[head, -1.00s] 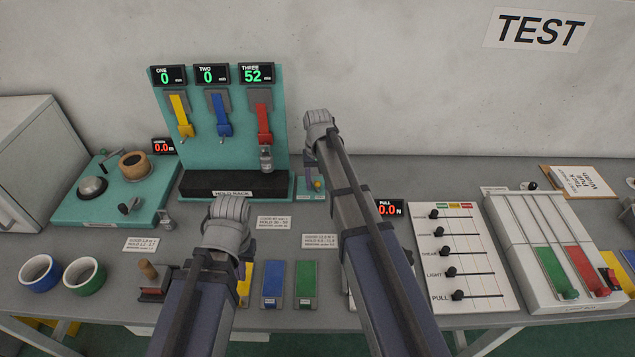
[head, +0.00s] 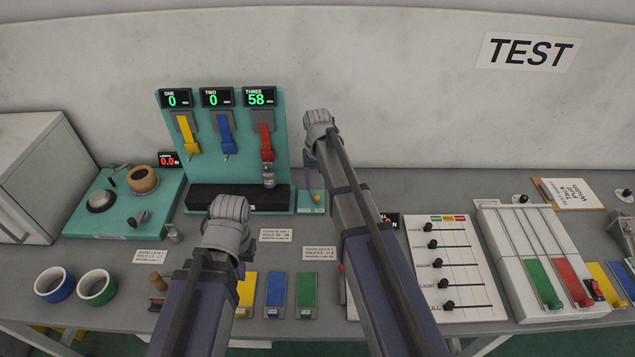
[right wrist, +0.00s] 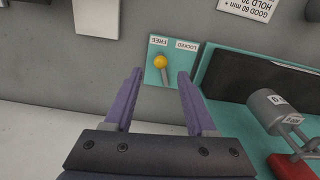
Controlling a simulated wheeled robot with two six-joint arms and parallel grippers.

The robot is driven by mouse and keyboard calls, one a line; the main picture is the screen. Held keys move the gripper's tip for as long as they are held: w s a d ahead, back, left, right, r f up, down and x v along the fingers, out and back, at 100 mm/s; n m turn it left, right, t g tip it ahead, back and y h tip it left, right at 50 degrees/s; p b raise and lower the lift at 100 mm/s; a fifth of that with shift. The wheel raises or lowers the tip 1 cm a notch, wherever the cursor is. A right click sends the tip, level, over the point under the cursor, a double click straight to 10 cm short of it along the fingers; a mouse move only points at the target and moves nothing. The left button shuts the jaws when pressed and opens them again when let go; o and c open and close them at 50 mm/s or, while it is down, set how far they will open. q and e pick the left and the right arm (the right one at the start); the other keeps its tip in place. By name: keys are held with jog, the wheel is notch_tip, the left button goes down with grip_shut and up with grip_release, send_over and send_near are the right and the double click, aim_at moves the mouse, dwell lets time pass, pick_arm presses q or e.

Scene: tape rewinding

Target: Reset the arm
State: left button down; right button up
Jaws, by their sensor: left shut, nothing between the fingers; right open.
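A small lever with a yellow knob (right wrist: 160,62) stands on a teal plate marked FREE and LOCKED; it also shows in the head view (head: 318,197). My right gripper (right wrist: 160,76) is open and empty, its purple fingers apart on either side of the knob in the picture; I cannot tell how far above it they are. In the head view the right arm mostly hides it. My left gripper (head: 228,235) is low over the front of the table, shut and empty, its fingertips mostly hidden by the wrist.
A teal hold rack (head: 230,150) has yellow, blue and red tapes; a grey weight (head: 268,179) hangs from the red one. Displays read 0, 0 and 58. A slider board (head: 455,265) stands right of my right arm.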

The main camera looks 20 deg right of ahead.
jog(key=shift+r+p, duration=0.35)
jog(key=shift+r, duration=0.4)
pick_arm(q)
jog(key=shift+r, duration=0.7)
pick_arm(e)
jog(key=shift+f, duration=0.1)
jog(key=s+a+n, duration=0.2)
jog(key=s+a, duration=0.2)
jog(key=s, duration=0.4)
jog(key=s+a+n, duration=0.2)
jog(key=s+a, duration=0.3)
jog(key=s, duration=0.3)
jog(key=s+a+n+h, duration=0.1)
jog(key=s+a+n, duration=0.1)
jog(key=s+a, duration=0.3)
jog(key=s, duration=0.3)
dwell(0.7)
